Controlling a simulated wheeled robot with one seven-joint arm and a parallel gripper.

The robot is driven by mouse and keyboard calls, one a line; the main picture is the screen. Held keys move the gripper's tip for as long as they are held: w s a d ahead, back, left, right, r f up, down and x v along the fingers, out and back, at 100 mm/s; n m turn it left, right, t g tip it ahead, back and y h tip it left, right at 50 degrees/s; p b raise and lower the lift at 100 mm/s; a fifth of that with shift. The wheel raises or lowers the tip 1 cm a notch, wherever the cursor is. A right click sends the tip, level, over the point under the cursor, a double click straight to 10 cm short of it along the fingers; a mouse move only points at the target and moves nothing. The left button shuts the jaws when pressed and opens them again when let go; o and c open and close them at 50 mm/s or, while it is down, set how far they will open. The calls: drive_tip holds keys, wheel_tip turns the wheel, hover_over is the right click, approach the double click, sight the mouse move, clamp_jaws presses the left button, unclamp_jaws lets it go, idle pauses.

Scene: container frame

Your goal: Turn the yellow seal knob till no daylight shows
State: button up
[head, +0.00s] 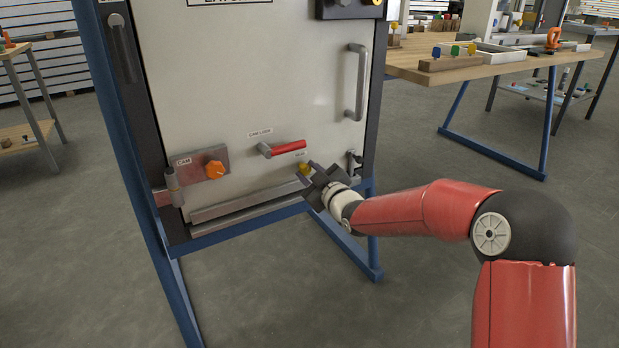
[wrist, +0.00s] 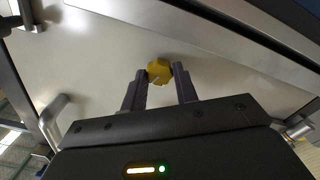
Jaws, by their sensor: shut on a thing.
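The yellow seal knob (head: 304,169) is on the lower part of the white door panel (head: 230,90), just above the sill strip. In the head view it is partly hidden behind my gripper (head: 313,175). In the wrist view the yellow knob (wrist: 160,72) sits between the two fingertips of my gripper (wrist: 160,80). The gripper is shut on the knob, with a finger on each side. The knob's face shows a pale mark. Any gap of daylight at the bottom of the door is too small to tell.
A red-handled lever (head: 285,148) labelled cam lock is up and left of the knob. A grey vertical handle (head: 357,82) is at upper right. A wooden workbench (head: 480,70) stands to the right.

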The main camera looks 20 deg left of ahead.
drive_tip(key=m, duration=0.3)
drive_tip(key=shift+d+f+m, duration=0.1)
drive_tip(key=shift+m, duration=0.3)
drive_tip(key=m, duration=0.3)
drive_tip(key=shift+m, duration=0.3)
drive_tip(key=m, duration=0.3)
drive_tip(key=shift+w+m, duration=0.1)
drive_tip(key=shift+m, duration=0.3)
drive_tip(key=m, duration=0.3)
drive_tip(key=shift+m, duration=0.3)
drive_tip(key=m, duration=0.5)
drive_tip(key=shift+m+b, duration=0.7)
drive_tip(key=shift+m, duration=1.8)
